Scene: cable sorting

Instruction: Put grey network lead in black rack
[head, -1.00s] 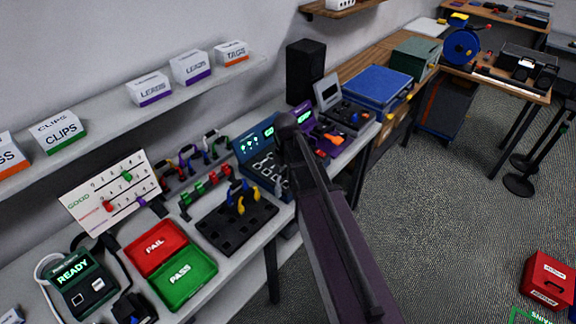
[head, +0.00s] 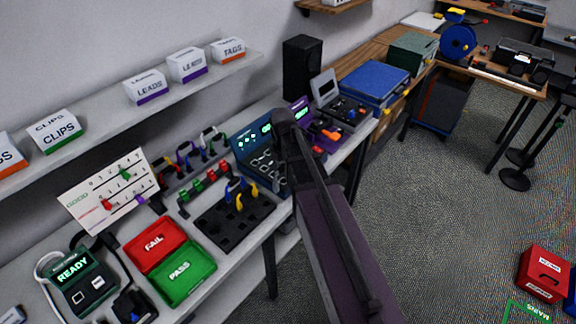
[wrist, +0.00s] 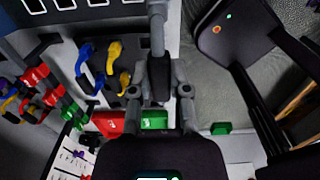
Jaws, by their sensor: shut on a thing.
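The black rack (head: 227,236) lies on the light bench right of the red and green trays. Blue and yellow leads stand in it. In the wrist view the rack (wrist: 138,47) is left of my gripper (wrist: 159,88), with a blue lead (wrist: 84,70) and yellow leads (wrist: 113,54) in it.
A red FAIL tray (head: 153,241) and a green PASS tray (head: 181,274) lie left of the rack. A row of red and green leads (head: 205,183) stands behind it. Open floor lies right of the bench.

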